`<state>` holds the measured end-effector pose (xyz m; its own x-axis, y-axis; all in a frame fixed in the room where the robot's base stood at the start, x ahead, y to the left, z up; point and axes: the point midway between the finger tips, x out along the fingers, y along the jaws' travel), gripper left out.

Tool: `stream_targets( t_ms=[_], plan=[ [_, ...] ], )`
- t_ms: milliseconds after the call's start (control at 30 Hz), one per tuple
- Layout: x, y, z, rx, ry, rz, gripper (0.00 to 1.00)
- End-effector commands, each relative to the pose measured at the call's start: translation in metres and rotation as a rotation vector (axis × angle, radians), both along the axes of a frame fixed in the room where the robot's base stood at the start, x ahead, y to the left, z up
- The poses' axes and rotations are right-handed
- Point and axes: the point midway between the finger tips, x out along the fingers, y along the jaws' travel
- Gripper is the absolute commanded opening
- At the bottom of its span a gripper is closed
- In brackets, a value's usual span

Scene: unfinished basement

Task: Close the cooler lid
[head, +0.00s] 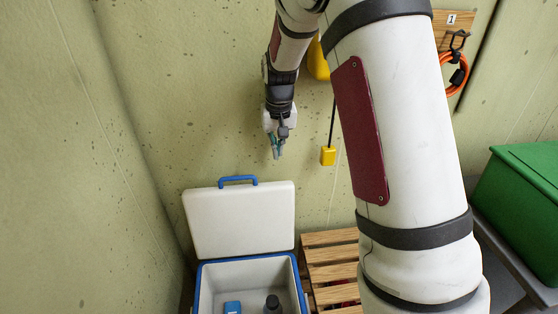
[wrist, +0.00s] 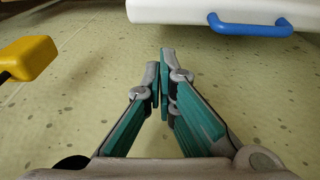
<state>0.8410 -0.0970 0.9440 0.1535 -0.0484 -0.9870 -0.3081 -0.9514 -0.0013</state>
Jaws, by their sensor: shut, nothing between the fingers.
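The cooler (head: 200,285) stands at the bottom of the head view, with a blue rim and white inside. Its white lid (head: 240,220) stands open and upright at the back, with a blue handle (head: 238,181) on its top edge. The lid (wrist: 170,10) and its handle (wrist: 250,25) also show at the top of the wrist view. My gripper (head: 277,153) is above and slightly right of the lid in the head view, apart from it. Its teal-padded fingers (wrist: 164,58) are shut and empty. The cooler's front is cut off by the frame.
A blue item (head: 232,307) and a dark bottle (head: 272,304) are inside the cooler. A wooden slatted pallet (head: 330,255) is right of it. A yellow block (head: 328,156) hangs near my gripper and shows in the wrist view (wrist: 28,58). A green bin (head: 520,195) is far right.

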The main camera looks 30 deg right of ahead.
Motion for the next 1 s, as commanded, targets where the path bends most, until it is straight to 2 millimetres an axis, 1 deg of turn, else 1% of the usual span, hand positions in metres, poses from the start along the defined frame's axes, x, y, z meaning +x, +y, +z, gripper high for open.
stream_targets(
  t_ms=[167,400,600,700,800,1000],
  plan=[
    [0.003,-0.002,-0.016,-0.001,0.002,-0.002,0.0],
    [0.008,-0.004,-0.057,-0.001,0.005,-0.002,0.0],
    [0.013,-0.005,-0.086,-0.001,0.003,-0.001,0.0],
    [0.015,-0.005,-0.094,-0.001,0.002,-0.001,0.0],
    [0.016,-0.005,-0.098,-0.001,0.0,-0.001,0.0],
    [0.016,-0.006,-0.1,-0.001,0.0,-0.001,0.0]
  ],
)
